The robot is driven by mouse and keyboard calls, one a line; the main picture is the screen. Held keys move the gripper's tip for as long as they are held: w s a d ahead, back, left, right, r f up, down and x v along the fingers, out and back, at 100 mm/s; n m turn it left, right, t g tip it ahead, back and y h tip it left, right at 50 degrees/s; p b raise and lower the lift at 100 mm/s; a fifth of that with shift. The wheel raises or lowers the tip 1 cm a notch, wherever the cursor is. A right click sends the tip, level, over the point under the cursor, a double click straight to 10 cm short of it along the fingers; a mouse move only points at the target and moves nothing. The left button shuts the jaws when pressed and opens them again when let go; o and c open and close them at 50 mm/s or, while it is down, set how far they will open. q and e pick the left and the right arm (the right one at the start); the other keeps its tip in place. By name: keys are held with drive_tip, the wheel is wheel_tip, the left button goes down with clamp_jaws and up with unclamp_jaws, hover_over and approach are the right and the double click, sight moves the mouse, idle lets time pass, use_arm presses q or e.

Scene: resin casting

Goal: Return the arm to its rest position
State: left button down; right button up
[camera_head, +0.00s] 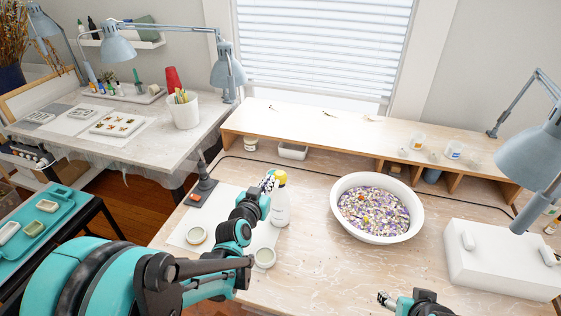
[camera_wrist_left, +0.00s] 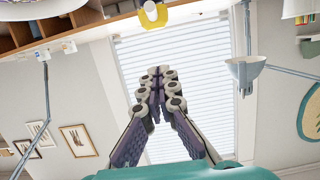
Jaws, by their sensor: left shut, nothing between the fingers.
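My left arm comes in from the left in the head view, and its gripper (camera_head: 269,181) is raised over the near left part of the wooden table. In the left wrist view the left gripper (camera_wrist_left: 157,78) has its fingertips together with nothing between them.
A white bowl of colourful chips (camera_head: 336,232) stands at centre right. A white box (camera_head: 490,275) and a lamp (camera_head: 540,155) are at right. Two small cups, one pale (camera_head: 264,258), sit near my left arm. A wooden shelf (camera_head: 330,130) lines the back.

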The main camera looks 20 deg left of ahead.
use_arm(q)
drive_tip(key=s+d+f+g, duration=0.1)
drive_tip(key=s+g, duration=0.3)
drive_tip(key=s, duration=0.8)
drive_tip(key=s+d+f+g, duration=0.2)
drive_tip(key=s+g, duration=0.2)
drive_tip(key=s, duration=0.9)
drive_tip(key=shift+s+f+y, duration=0.3)
drive_tip(key=shift+f, duration=0.1)
